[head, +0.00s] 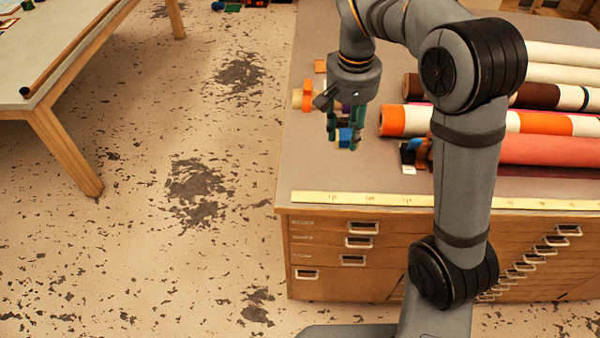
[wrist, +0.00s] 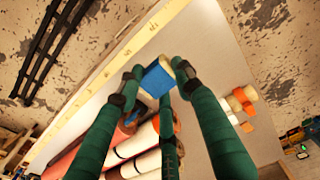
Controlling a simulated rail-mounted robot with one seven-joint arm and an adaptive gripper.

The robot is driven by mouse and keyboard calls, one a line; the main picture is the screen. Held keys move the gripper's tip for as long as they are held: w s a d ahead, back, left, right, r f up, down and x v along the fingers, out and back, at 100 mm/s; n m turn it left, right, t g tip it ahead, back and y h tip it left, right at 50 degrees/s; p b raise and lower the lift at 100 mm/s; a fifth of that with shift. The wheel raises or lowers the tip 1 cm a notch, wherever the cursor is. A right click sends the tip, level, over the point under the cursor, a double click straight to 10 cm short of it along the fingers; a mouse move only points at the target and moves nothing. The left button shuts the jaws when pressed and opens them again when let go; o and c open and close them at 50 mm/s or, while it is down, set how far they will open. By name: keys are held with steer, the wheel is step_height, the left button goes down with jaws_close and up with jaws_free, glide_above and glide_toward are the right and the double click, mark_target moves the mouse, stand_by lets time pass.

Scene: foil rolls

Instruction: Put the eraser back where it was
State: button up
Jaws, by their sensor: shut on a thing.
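The eraser, a blue block with a pale end, is in my gripper (head: 343,139). It shows in the head view (head: 345,136) and in the wrist view (wrist: 156,79). The green fingers close around the eraser near their tips, and they also show in the wrist view (wrist: 158,88). In the head view the eraser appears over the left part of the grey worktop (head: 310,165), left of the rolls. In the wrist view the worktop lies beyond it, so it looks held above the surface. Its exact height is unclear.
Several rolls (head: 540,123) lie on the right of the worktop, partly hidden by my arm. A yellow ruler strip (head: 350,198) runs along the front edge. A small orange-and-cream item (head: 298,99) and an orange block (head: 320,66) lie at the left. Dark-and-blue items (head: 410,152) lie near the rolls.

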steer(key=w+a+f, duration=0.1)
steer(key=w+f, duration=0.6)
steer(key=w, duration=0.5)
steer(key=shift+g, duration=0.3)
steer(key=s+a+f, duration=0.2)
steer(key=a, duration=0.1)
steer(key=s+a+f, duration=0.2)
steer(key=a, duration=0.1)
steer(key=s+a+f, duration=0.2)
steer(key=a, duration=0.1)
steer(key=shift+s+p, duration=0.15)
steer(key=shift+p, duration=0.2)
steer(key=shift+s+a+f, duration=0.1)
steer(key=shift+f, duration=0.1)
steer(key=shift+f+p, duration=0.65)
steer(key=shift+f, duration=1.35)
steer(key=shift+f, duration=0.1)
steer(key=o, duration=0.8)
steer(key=shift+f, duration=0.1)
steer(key=o, duration=0.5)
